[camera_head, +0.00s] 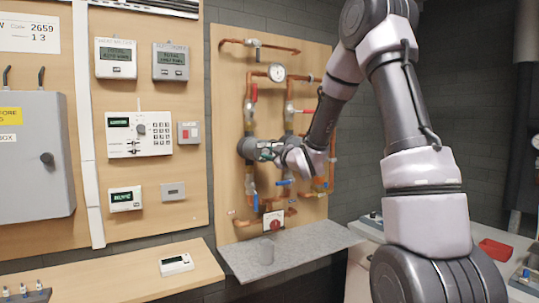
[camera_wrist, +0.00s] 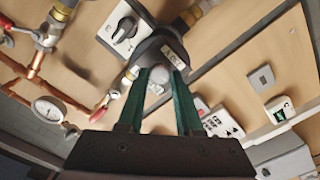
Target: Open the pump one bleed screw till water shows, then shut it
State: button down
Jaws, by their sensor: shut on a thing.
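Pump one (camera_head: 246,147) is a dark round body on the left pipe run of the wooden pipe board in the head view. In the wrist view the dark pump body (camera_wrist: 151,48) carries a small label plate. A pale round bleed screw (camera_wrist: 158,76) shows at its face. My gripper (camera_head: 266,151) is at the pump's front, with its green fingers (camera_wrist: 158,84) on either side of the screw. It is shut on the screw. In the head view the screw is hidden by the gripper. I cannot make out any water at it.
Red-handled (camera_head: 253,93) and blue-handled valves (camera_head: 284,183), copper pipes and a gauge (camera_head: 277,72) surround the gripper closely. A keypad panel (camera_head: 139,135) is on the board to the left.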

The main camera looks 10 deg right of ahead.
jog(key=shift+f+m, duration=0.1)
jog(key=shift+m, duration=0.5)
jog(key=c, duration=0.6)
grip_release()
jog(key=v, duration=1)
jog(key=shift+s+d, duration=0.15)
jog(key=shift+s, duration=0.25)
